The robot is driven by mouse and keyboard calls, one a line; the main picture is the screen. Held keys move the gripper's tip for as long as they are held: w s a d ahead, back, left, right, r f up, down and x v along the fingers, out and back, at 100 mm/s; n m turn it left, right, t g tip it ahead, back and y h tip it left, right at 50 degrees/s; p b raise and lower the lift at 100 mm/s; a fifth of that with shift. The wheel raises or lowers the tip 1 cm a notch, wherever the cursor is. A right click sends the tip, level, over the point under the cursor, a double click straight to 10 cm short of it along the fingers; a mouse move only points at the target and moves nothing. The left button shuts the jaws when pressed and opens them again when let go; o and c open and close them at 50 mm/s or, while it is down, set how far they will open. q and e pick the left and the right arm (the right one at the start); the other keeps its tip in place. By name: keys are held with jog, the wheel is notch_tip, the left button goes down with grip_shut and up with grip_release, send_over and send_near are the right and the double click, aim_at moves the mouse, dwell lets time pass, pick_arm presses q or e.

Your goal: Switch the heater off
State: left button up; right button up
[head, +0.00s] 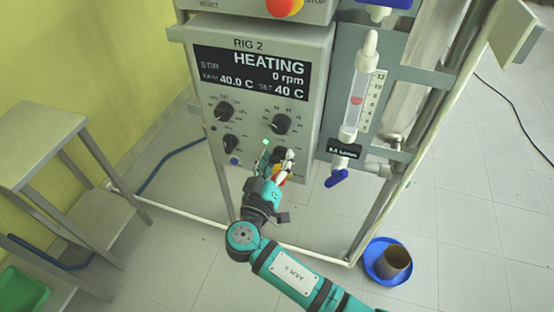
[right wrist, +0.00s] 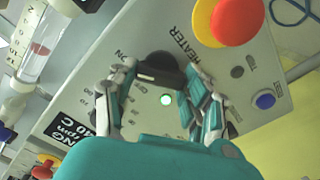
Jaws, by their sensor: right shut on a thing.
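The heater knob (right wrist: 163,66) is black and sits on the grey RIG 2 control panel (head: 248,36), beside the HEATER label in the right wrist view. My right gripper (right wrist: 162,78) is shut on this knob, with a finger on each side. In the head view my right gripper (head: 281,160) is at the lower right of the panel and largely hides the knob. A green lamp (right wrist: 166,100) beside the knob is lit. The panel display (head: 250,75) reads HEATING, 0 rpm, 40.0 C and set 40 C. My left gripper is not in view.
A red and yellow stop button (right wrist: 236,20) is close to the fingers. Other black knobs (head: 281,124) and a blue button (head: 234,160) are on the panel. A glass tube with a blue valve (head: 337,178) hangs to the right. A blue dish (head: 375,262) is on the floor.

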jog(key=shift+n, duration=1.1)
jog(key=n, duration=0.2)
jog(key=shift+a+n, duration=0.1)
jog(key=shift+n, duration=0.3)
jog(key=n, duration=0.3)
jog(key=shift+p, duration=0.3)
jog(key=shift+f+n+p, duration=0.15)
jog(key=shift+n+p, duration=0.25)
jog(key=shift+n, duration=1.3)
jog(key=o, duration=1.2)
jog(key=shift+c, duration=0.2)
